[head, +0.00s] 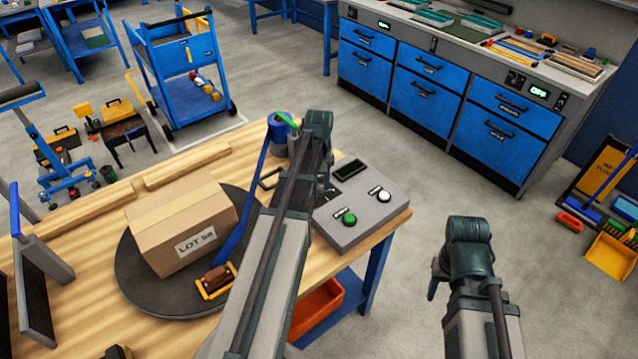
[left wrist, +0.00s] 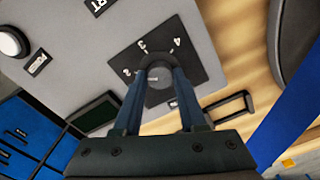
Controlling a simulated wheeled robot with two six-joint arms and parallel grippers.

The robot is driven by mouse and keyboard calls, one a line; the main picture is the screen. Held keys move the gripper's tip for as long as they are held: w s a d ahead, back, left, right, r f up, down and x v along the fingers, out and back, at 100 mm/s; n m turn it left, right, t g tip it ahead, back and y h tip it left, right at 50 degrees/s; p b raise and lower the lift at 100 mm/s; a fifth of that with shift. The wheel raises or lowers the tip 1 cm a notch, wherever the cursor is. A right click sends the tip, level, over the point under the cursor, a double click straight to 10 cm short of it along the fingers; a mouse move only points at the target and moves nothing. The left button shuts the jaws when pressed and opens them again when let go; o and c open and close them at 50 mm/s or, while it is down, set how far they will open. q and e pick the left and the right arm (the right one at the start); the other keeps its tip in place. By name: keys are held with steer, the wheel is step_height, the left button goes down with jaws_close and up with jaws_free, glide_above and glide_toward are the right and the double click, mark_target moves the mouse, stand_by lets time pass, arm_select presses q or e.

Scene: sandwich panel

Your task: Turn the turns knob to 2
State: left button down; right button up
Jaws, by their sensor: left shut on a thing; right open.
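The turns knob (left wrist: 158,80) is a round grey knob on a dark dial plate (left wrist: 188,62) with white marks 2, 3 and 4 in the left wrist view. My left gripper (left wrist: 160,88) is shut on the knob, one blue finger on each side. The knob's pointer is not clear, so I cannot tell its setting. In the head view the grey control box (head: 335,228) stands at the table's right corner, and my left arm hides the knob. My right gripper (head: 437,282) is open, mostly hidden under its wrist, and is off the table's right side.
A carton marked LOT 58 (head: 180,225) sits on a dark round turntable (head: 140,285) left of my left arm. The box has a dark display (head: 350,169), a green button (head: 349,218) and a white button (head: 384,196). Blue cabinets (head: 425,85) stand behind.

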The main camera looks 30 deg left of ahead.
mark_target(319, 186)
arm_select(q)
steer(key=shift+n, duration=0.5)
steer(key=shift+c, duration=2.3)
jaws_free()
steer(key=shift+r, duration=0.1)
step_height(319, 186, up, 14)
steer(key=p, duration=1.3)
steer(key=shift+f+p, duration=0.25)
steer(key=shift+p, duration=0.15)
